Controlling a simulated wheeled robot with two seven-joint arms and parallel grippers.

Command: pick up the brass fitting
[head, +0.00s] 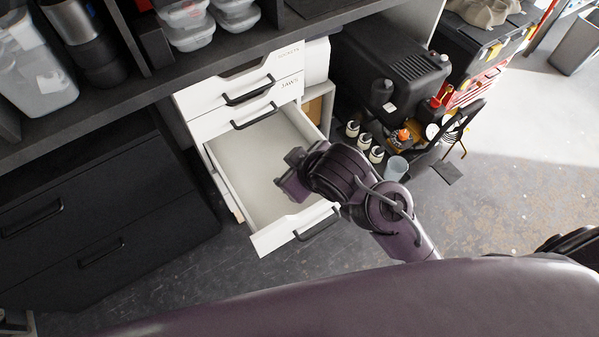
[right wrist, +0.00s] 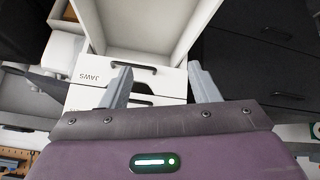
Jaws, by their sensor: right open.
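I see no brass fitting in either view. The open white drawer (head: 236,165) is pulled out below the drawer marked JAWS, and its visible floor looks bare. My right gripper (head: 293,178) is over the right part of this drawer and hides some of its inside. In the right wrist view the two fingers of my right gripper (right wrist: 160,70) are spread apart with nothing between them. The open drawer (right wrist: 145,20) also shows there, beyond the fingertips. My left gripper is in neither view.
The closed JAWS drawer (head: 240,109) sits above the open one. A black workbench top (head: 160,75) holds clear tubs (head: 187,22). A black cabinet (head: 90,220) stands at left. Bottles (head: 364,142) and a black machine (head: 390,70) stand at right. Grey floor lies in front.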

